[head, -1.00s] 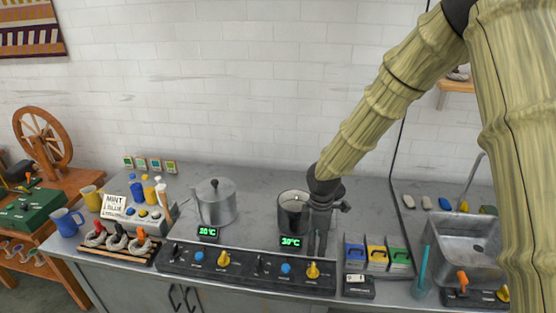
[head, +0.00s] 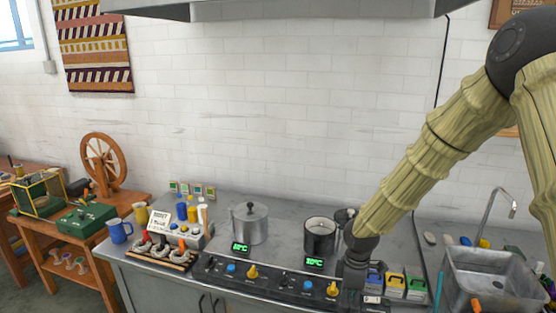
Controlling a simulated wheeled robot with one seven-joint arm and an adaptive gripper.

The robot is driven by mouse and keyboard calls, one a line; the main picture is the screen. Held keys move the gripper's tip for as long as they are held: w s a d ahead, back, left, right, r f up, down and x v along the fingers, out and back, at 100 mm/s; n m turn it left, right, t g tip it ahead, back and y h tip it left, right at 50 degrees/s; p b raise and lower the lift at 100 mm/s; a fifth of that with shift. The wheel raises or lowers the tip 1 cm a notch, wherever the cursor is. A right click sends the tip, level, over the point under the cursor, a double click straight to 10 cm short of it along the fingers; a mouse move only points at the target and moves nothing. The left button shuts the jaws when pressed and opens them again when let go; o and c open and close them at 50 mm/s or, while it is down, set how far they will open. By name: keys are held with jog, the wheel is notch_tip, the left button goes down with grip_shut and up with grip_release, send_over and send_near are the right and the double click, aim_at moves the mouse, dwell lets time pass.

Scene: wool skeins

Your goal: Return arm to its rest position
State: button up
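My arm (head: 440,145) comes in from the upper right of the head view and slopes down to the left. My gripper (head: 354,284) is at its lower end, pointing down, at the front right of the dark open pot (head: 318,238). The gripper looks small and dark against the control panel. I cannot tell whether its fingers are open or shut, and I see nothing clearly held in it. A dark round piece (head: 345,217), perhaps a lid, shows just behind the gripper's wrist.
A lidded steel pot (head: 250,224) stands left of the dark pot. Blue, yellow and green boxes (head: 395,284) stand close on the gripper's right, before the sink (head: 490,280). A hood (head: 290,8) hangs above.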

jog(key=s+a+f+m+y+b, duration=0.1)
jog(key=s+a+f+m, duration=0.15)
jog(key=s+f, duration=0.6)
jog(key=s+a+f+m+y+b, duration=0.15)
jog(key=s+f+m, duration=0.3)
jog(key=f, duration=0.75)
jog(key=s+d+f+m+h+b, duration=0.1)
jog(key=s+d+f+m, duration=0.1)
jog(key=s, duration=0.5)
jog(key=s+d+f+m, duration=0.2)
jog(key=s+f+m, duration=0.1)
jog(key=s+f, duration=0.2)
jog(key=s+d+f+m+h+b, duration=0.1)
jog(key=s+d+f+m, duration=0.2)
jog(key=s, duration=0.7)
jog(key=shift+f+h+b, duration=0.35)
jog(key=shift+f, duration=0.3)
